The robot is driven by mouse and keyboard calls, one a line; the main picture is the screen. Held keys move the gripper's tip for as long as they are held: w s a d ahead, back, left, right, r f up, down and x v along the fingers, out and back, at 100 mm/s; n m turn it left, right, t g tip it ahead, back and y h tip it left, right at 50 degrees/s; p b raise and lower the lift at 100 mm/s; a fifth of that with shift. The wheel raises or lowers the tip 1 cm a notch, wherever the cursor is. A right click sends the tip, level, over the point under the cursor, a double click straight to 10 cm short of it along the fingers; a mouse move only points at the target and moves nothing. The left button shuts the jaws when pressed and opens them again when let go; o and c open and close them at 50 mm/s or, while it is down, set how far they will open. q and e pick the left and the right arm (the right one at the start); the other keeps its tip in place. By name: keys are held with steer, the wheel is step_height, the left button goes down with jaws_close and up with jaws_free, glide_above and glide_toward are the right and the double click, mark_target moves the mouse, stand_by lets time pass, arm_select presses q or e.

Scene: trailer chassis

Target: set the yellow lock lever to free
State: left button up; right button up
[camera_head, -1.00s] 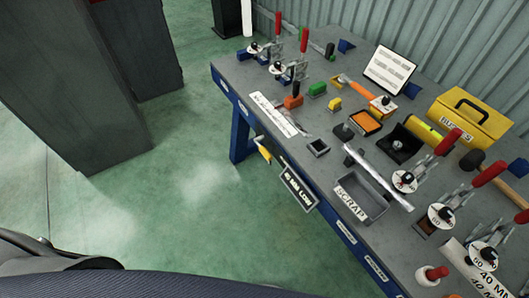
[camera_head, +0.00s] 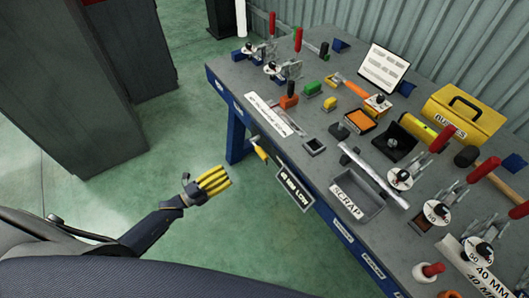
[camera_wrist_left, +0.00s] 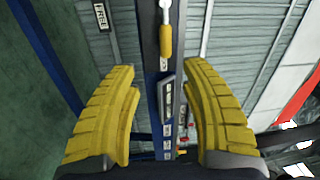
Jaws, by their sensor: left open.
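The lever also shows in the left wrist view (camera_wrist_left: 165,42), upper middle, between and beyond my fingertips. My left gripper (camera_head: 220,180), with yellow ribbed fingers, is open and empty. It is over the floor in front of the bench, apart from the lever, to its lower left in the head view. In the left wrist view my open fingers (camera_wrist_left: 158,75) frame the bench edge. My right gripper is not in view.
The blue-framed bench (camera_head: 315,165) carries a scrap tray (camera_head: 355,203), toggle clamps with red handles, a yellow box (camera_head: 463,113) and small coloured blocks. A dark cabinet (camera_head: 65,90) stands at the left. The green floor between cabinet and bench is clear.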

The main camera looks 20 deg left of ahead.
mark_target(261, 152)
arm_select(q)
steer(key=shift+m+h, duration=0.3)
steer(key=shift+m, duration=0.2)
steer(key=x, duration=1.7)
steer(key=shift+d+r, duration=0.2)
steer(key=shift+r, duration=0.2)
steer(key=shift+c, duration=0.6)
jaws_close()
